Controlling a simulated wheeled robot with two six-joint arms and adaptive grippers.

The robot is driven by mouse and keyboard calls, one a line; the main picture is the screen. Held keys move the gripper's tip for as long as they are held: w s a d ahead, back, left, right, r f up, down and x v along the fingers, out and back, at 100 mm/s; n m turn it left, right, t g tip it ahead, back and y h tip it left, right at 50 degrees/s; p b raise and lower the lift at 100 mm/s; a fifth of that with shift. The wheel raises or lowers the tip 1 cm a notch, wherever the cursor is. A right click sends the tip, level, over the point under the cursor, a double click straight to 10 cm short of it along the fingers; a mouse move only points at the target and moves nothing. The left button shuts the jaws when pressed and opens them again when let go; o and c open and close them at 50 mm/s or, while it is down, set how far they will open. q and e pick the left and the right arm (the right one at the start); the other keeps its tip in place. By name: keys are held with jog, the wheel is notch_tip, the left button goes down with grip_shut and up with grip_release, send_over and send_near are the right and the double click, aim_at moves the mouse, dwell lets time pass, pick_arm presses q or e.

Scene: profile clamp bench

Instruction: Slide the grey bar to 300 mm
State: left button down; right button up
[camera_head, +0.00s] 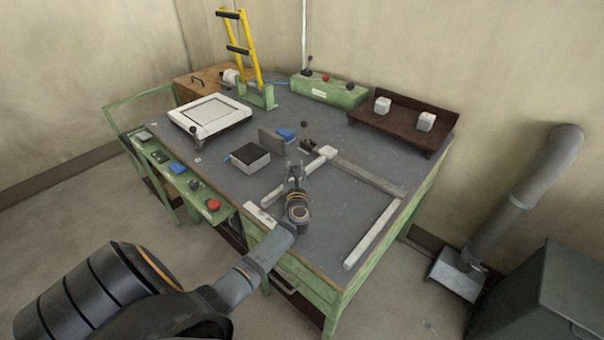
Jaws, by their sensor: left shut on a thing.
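A pale grey bar (313,167) lies on the dark bench top, running from near the front edge up to a small white block (328,152). My left gripper (296,170) is over the middle of this bar and is shut on it; the wrist hides part of the grip. A darker grey rail (368,175) runs from the block towards the right edge. Another pale bar (371,233) lies apart at the right. No scale reading can be made out. My right gripper is not in view.
A black-topped box (250,157) and a small upright plate (271,141) stand left of the bar. A white framed tray (209,116), a green control box (329,90) and a brown shelf (402,121) stand farther back. Bench top between the two pale bars is clear.

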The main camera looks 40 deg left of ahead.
pick_arm(q)
jog(key=c, duration=1)
grip_release()
jog(key=shift+s+d+f, duration=0.1)
jog(key=shift+s+d, duration=0.15)
jog(key=shift+d, duration=0.05)
jog(key=v, duration=1.1)
jog(key=shift+s+d, duration=0.1)
